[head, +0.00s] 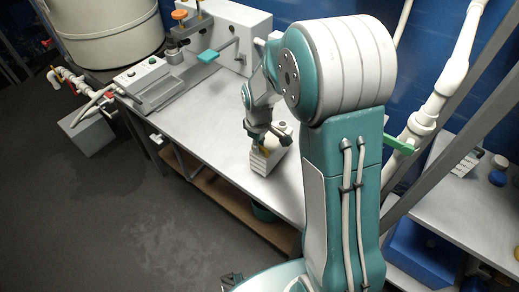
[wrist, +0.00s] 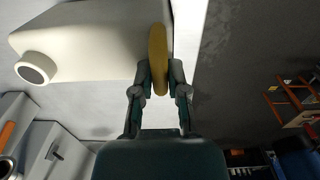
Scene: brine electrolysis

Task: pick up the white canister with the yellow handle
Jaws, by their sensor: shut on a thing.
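The white canister (head: 272,159) is on or just above the metal table (head: 215,125), near its front edge; I cannot tell whether it touches the top. In the wrist view the canister (wrist: 95,42) fills the upper left, with its round spout or cap (wrist: 36,68) at the left. Its yellow handle (wrist: 158,58) lies between my fingers. My gripper (wrist: 160,82) is shut on the handle. In the head view my gripper (head: 262,136) is over the canister, and the arm hides part of it.
A machine with a control box (head: 142,74) and a white upright panel (head: 228,32) stands at the table's far end. A large white tank (head: 100,30) is at the upper left. White pipes (head: 440,95) and a second table (head: 462,205) are on the right.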

